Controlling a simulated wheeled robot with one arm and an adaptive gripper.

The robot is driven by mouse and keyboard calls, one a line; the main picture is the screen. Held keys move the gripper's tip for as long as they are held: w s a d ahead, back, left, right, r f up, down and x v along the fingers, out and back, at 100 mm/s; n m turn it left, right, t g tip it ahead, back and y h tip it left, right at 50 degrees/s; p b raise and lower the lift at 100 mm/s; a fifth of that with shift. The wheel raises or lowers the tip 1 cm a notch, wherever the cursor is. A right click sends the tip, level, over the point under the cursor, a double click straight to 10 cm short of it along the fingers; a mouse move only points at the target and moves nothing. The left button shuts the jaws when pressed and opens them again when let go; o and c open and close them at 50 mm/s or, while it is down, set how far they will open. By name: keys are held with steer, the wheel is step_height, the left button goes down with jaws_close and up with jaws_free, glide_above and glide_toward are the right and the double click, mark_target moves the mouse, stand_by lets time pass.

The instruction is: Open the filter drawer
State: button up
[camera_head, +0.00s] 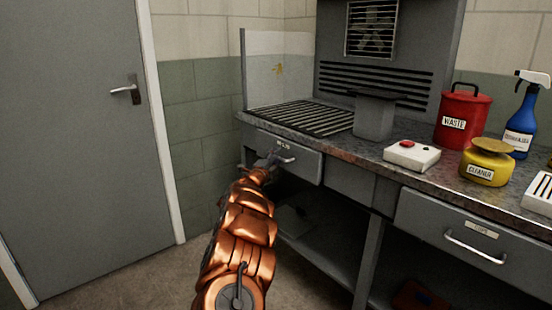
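The grey drawer (306,165) sits under the left end of the bench, below the slotted grille. It carries a small label too blurred to read and a metal handle (286,159). Its front looks close to the bench edge, with no visible gap. My gripper (270,160) is at the handle's left end, in front of the drawer. It is small and dark here, so its finger opening and any contact with the handle cannot be told. My copper-coloured arm hides the area below and left of the drawer.
A second drawer (430,225) with a handle is at the right. On the bench (375,160) stand a red waste can (462,122), a yellow container (487,165), a blue spray bottle (520,125) and a white box with a red button (411,156). A closed door (75,150) is at the left.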

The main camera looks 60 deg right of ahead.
jaws_close()
stand_by(0.4)
stand_by(0.4)
